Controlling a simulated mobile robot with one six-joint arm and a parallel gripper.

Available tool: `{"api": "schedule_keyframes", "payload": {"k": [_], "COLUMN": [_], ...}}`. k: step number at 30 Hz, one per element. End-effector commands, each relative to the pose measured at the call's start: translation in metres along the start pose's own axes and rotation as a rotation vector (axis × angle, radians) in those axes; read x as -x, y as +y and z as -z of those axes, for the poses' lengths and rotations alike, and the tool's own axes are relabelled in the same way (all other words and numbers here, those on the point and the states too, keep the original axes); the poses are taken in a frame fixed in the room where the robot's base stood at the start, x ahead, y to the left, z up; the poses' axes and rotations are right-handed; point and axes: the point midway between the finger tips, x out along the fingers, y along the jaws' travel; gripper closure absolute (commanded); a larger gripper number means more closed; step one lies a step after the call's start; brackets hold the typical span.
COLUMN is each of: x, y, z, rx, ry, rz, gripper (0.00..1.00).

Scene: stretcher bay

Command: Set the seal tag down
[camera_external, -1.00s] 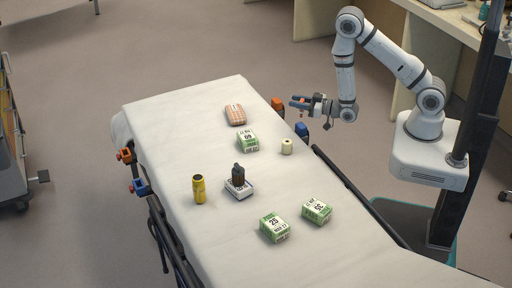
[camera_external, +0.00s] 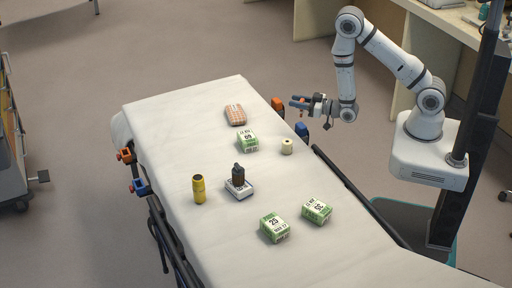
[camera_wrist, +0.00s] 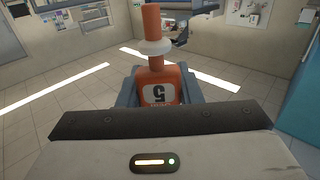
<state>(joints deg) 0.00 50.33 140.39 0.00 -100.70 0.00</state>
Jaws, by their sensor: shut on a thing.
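The orange seal tag (camera_wrist: 158,76) is in my gripper (camera_external: 300,103). In the wrist view it has a long orange stem, a pale ring around the stem and a white label reading 5, seen upside down. The grey fingers close on the tag's wide body from both sides and hide part of it. In the outside view the tag is only a small orange spot at the jaws. The gripper is raised, pointing left, near the right edge of the stretcher (camera_external: 160,122), apart from the things on it.
The far left and near end are bare. A dark rail (camera_external: 350,190) runs along the right side.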

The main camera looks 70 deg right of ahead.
Motion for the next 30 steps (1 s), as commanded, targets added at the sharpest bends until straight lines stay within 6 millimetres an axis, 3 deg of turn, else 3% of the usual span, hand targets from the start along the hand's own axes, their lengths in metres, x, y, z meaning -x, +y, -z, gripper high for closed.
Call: {"api": "schedule_keyframes", "payload": {"k": [7, 15, 21, 30], "x": [-0.011, -0.056, -0.079, -0.089], "y": [-0.004, -0.027, -0.041, -0.046], "z": [-0.004, -0.006, 0.001, 0.007], "rx": [0.000, 0.005, 0.008, 0.007], "ry": [0.005, 0.011, 0.009, 0.005], "rz": [0.039, 0.283, 0.497, 0.746], "gripper": [0.93, 0.93, 0.93, 0.93]}}
